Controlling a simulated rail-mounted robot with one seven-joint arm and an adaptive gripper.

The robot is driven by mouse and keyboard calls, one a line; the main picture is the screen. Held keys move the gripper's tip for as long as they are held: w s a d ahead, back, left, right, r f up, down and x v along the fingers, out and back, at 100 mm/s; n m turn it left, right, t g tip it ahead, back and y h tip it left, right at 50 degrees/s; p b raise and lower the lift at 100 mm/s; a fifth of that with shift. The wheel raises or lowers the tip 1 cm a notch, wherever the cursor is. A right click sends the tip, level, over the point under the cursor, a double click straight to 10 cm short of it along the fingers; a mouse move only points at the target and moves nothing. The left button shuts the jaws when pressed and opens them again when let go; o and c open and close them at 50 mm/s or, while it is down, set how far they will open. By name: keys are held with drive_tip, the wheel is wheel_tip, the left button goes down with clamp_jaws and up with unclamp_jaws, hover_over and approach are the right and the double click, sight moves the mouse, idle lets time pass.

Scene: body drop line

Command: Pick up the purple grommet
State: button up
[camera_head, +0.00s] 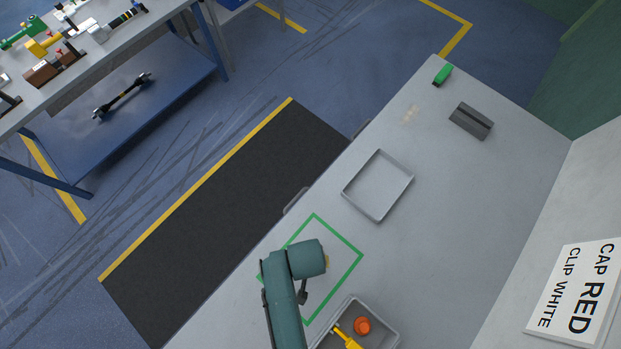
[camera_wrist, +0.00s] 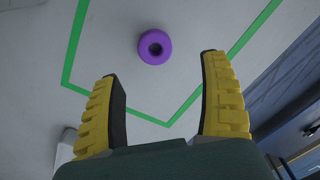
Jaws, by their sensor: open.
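The purple grommet (camera_wrist: 155,47) is a small ring with a dark hole. In the wrist view it lies on the grey bench top, inside a green outlined area (camera_wrist: 73,50). My gripper (camera_wrist: 162,70) is open and empty, its two yellow and black fingers wide apart. The grommet lies beyond the fingertips, between their lines and a little left of the middle, apart from both. In the head view my arm covers part of the green outline (camera_head: 338,236) and hides the grommet.
A grey bin (camera_head: 385,323) with an orange part (camera_head: 362,325) and a yellow part (camera_head: 347,339) stands close to my arm. An empty shallow tray (camera_head: 349,200), a dark grey block (camera_head: 471,121) and a green item (camera_head: 442,75) are farther along the bench. A sign (camera_head: 578,290) stands at right.

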drive_tip(key=shift+f, duration=0.95)
drive_tip(key=f, duration=0.2)
drive_tip(key=s+f, duration=0.1)
drive_tip(key=f, duration=0.1)
drive_tip(key=shift+d, duration=0.3)
drive_tip(key=shift+f, duration=0.45)
drive_tip(key=c, duration=1)
